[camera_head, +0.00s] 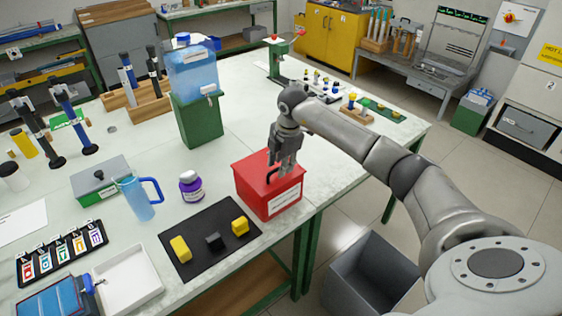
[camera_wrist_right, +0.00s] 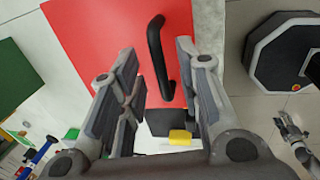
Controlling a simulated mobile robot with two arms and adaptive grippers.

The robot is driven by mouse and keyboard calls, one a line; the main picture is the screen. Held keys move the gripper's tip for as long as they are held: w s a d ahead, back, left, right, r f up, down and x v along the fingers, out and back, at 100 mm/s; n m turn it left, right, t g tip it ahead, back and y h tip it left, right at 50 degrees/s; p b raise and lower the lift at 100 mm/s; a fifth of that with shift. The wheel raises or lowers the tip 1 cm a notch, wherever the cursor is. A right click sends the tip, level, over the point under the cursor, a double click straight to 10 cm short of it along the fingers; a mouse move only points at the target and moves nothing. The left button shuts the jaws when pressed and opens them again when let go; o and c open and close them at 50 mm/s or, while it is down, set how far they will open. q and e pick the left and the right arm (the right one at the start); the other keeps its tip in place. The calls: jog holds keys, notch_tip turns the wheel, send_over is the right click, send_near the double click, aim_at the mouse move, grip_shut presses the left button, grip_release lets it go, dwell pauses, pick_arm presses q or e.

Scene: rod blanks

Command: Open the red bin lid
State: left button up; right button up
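The red bin (camera_head: 268,199) stands near the right edge of the workbench with its lid (camera_head: 252,172) shut. In the right wrist view the red lid (camera_wrist_right: 95,40) fills the upper middle, and its black bar handle (camera_wrist_right: 158,60) runs up the picture. My right gripper (camera_head: 285,168) points down over the lid in the head view. Contact with the handle cannot be told.
A black mat (camera_head: 211,254) with yellow and black blocks lies in front of the bin. A purple-labelled jar (camera_head: 191,187) and a green stand with a water tank (camera_head: 193,70) are to its left. A grey open crate (camera_head: 372,276) stands on the floor at right.

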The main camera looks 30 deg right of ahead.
grip_shut()
dwell(0.3)
